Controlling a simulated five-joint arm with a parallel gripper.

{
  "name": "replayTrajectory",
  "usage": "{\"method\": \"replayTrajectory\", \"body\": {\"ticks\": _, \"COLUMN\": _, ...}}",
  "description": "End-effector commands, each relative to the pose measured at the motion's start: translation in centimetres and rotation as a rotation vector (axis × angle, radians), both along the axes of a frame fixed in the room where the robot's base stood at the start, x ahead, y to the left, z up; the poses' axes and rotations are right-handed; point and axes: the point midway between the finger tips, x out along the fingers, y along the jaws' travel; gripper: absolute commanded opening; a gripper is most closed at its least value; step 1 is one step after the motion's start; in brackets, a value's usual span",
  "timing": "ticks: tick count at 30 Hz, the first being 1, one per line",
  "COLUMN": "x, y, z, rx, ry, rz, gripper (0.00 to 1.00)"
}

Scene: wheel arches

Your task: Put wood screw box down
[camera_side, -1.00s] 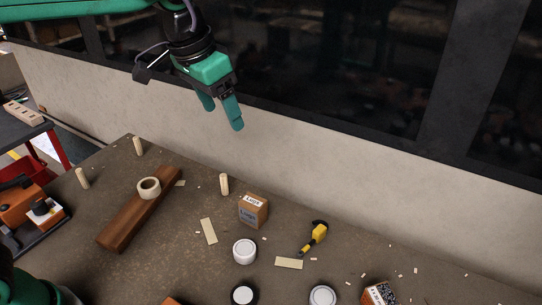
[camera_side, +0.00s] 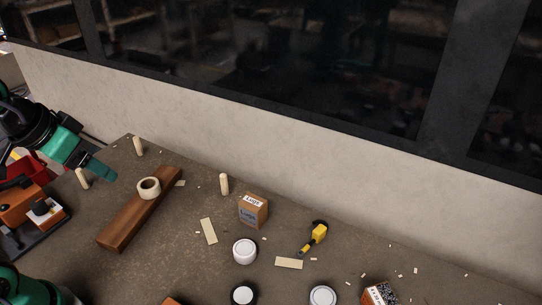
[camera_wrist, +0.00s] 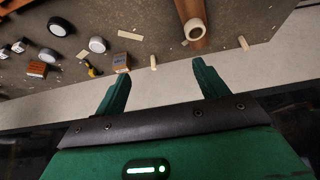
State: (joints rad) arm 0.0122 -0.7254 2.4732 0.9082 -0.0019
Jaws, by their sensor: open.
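A small box (camera_side: 380,293) with an orange-brown side and a dark speckled top stands at the bottom right of the side view, partly cut off by the frame edge. Its label is too small to read, so I cannot tell that it is the wood screw box. A brown cardboard box (camera_side: 253,210) with a white label reading "Lugs" stands mid-table; a box also shows in the wrist view (camera_wrist: 121,63). My gripper (camera_side: 104,172) is at the far left, above the table's left end. In the wrist view its green fingers (camera_wrist: 160,80) are spread with nothing between them.
A wooden plank (camera_side: 130,220) carries a tape roll (camera_side: 149,187). Wooden pegs (camera_side: 224,184) stand nearby. White round pieces (camera_side: 244,251) and a yellow-black tool (camera_side: 314,237) lie mid-table. An orange machine (camera_side: 20,205) is at left. A wall runs behind the table.

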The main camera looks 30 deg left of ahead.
Motion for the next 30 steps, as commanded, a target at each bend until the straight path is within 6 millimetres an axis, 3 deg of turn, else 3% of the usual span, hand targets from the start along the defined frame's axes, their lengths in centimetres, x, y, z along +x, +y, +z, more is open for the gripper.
{"method": "replayTrajectory", "body": {"ticks": 9, "x": -0.6, "y": 0.3, "z": -0.6, "rx": 0.001, "ry": -0.006, "rz": 0.011, "gripper": 0.71}}
{"method": "replayTrajectory", "body": {"ticks": 20, "x": 1.0, "y": -0.7, "z": 0.5, "rx": 0.002, "ry": 0.017, "rz": -0.031, "gripper": 0.00}}
{"method": "replayTrajectory", "body": {"ticks": 30, "x": 6.4, "y": -5.0, "z": 3.1, "rx": 0.010, "ry": 0.087, "rz": -0.167, "gripper": 0.00}}
